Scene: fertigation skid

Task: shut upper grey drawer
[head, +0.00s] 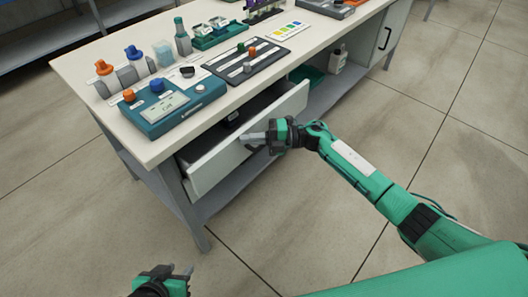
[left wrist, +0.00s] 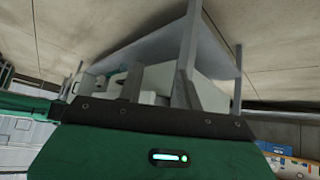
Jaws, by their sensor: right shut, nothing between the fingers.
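The grey drawer (head: 222,164) under the bench top stands pulled out, its long pale front facing me and a gap showing behind it. A dark object (head: 232,120) shows inside. My right gripper (head: 250,138) is shut and empty, its fingertips at the drawer front near the middle; I cannot tell whether they touch it. My left gripper (head: 164,271) is low at the bottom edge of the head view, apart from the bench. In the left wrist view its fingers (left wrist: 156,86) stand apart with nothing between them, the underside of the bench beyond.
The bench top (head: 190,140) holds a teal meter (head: 170,108), several bottles, a dark tray (head: 248,63) and a colour chart (head: 283,31). A bench leg (head: 188,215) stands left of the drawer. A lower shelf (head: 330,92) runs beneath. The floor in front is clear.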

